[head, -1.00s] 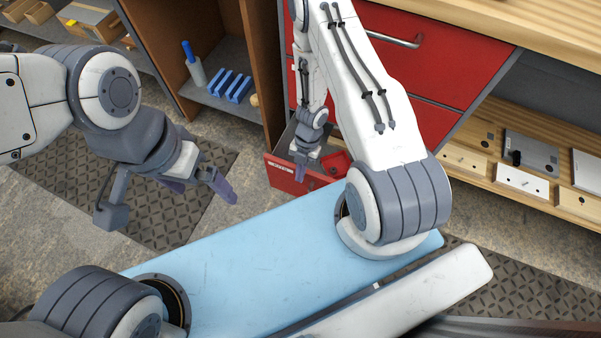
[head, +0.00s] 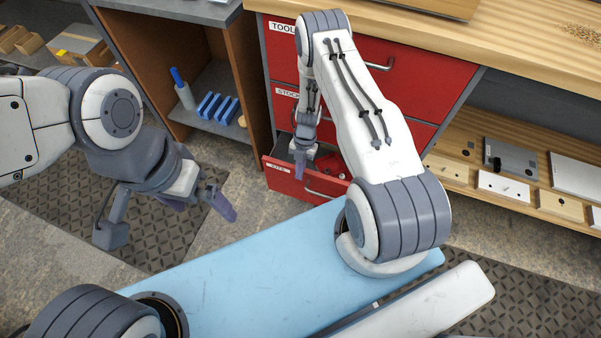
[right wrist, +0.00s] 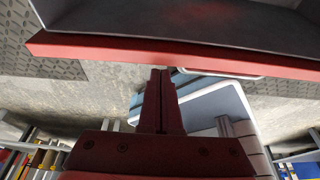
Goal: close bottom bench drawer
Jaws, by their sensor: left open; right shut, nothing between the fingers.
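The bottom bench drawer (head: 282,181) has a red front with a white label and a handle, and it stands pulled out from the bench. My right gripper (head: 299,170) points down at the left part of the drawer's front. In the right wrist view its fingers (right wrist: 161,72) are shut and empty, with their tips close to the red drawer edge (right wrist: 110,48); I cannot tell whether they touch. My left gripper (head: 205,204) is open and empty above the floor, left of the drawer.
The two red drawers above, the top one (head: 400,85) and the middle one, look shut. A shelf (head: 215,115) with blue parts and a bottle stands to the left. A wooden shelf (head: 470,195) with boards is to the right. My blue-topped base fills the foreground.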

